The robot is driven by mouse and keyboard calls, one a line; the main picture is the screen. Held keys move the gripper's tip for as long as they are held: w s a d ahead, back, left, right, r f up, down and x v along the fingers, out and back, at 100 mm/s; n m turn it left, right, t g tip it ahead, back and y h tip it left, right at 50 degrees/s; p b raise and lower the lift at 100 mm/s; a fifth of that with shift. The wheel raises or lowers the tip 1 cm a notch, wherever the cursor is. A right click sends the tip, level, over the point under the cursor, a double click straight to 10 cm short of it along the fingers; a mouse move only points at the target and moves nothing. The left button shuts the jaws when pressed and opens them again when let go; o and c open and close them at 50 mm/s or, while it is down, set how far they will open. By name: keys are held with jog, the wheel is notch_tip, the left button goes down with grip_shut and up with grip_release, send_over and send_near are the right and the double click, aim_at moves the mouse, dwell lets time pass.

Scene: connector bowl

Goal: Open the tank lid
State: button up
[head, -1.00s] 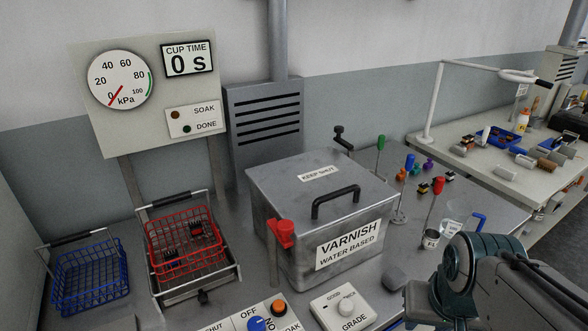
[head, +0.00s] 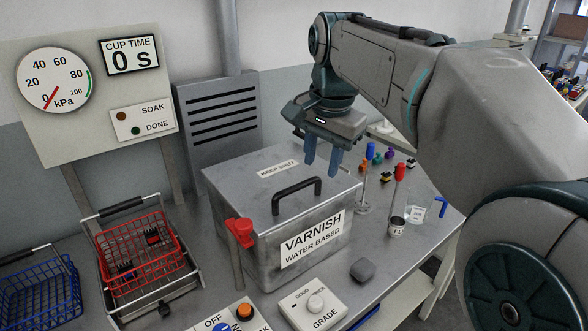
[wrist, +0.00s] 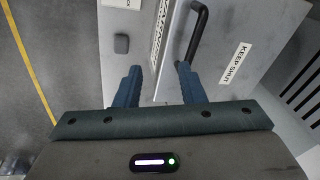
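The grey metal varnish tank (head: 300,250) stands on the bench with its flat lid (head: 240,192) shut. The lid has a black bar handle (head: 297,193) near its front edge and a "KEEP SHUT" label. My gripper (head: 322,165) points down above the right part of the lid, to the right of the handle and apart from it. Its two blue fingers are open with nothing between them. In the wrist view the handle (wrist: 197,32) lies beyond the fingertips, nearer the right finger, with the tank's front edge between the fingers.
A red clamp-like part (head: 241,231) stands at the tank's front left. A red basket (head: 137,250) and a blue basket (head: 40,292) are at left. The grade box (head: 314,304) and a grey block (head: 363,270) lie in front. Rods and cups stand right of the tank.

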aim_at(297, 185)
jog(key=w+a+r+m, duration=0.2)
jog(key=w+r+m, duration=0.1)
jog(key=w+r, duration=0.1)
jog(key=shift+y, duration=0.3)
jog(key=b+x, duration=0.3)
jog(key=x, duration=1)
jog(key=shift+a, duration=0.15)
grip_shut()
